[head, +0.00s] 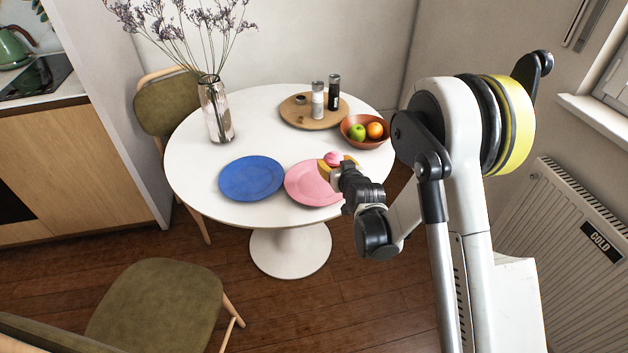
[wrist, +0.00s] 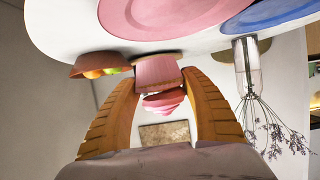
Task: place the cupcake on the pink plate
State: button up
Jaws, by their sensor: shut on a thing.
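The cupcake has pink frosting and a pink wrapper. It shows in the wrist view (wrist: 158,74) between my gripper's two orange-brown fingers (wrist: 161,80), which are shut on its sides. In the head view the cupcake's pink top (head: 333,158) shows at my gripper (head: 338,168), at the right side of the pink plate. The pink plate (head: 308,184) lies empty on the white table, its right part hidden by my gripper. It also fills the top of the wrist view (wrist: 170,15). I cannot tell whether the cupcake touches anything below it.
A blue plate (head: 251,178) lies left of the pink plate. A bowl of fruit (head: 366,142) stands behind my gripper to the right. A wooden board (head: 300,120) with two shakers is at the back. A glass vase (head: 216,110) with dried flowers stands at the left.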

jog(key=b, duration=0.2)
send_over(318, 184)
notch_tip(318, 184, down, 3)
jog(key=shift+f, duration=0.1)
notch_tip(318, 184, down, 4)
jog(key=shift+f+b, duration=0.1)
jog(key=shift+b, duration=0.8)
jog(key=o, duration=0.7)
jog(key=shift+c, duration=0.2)
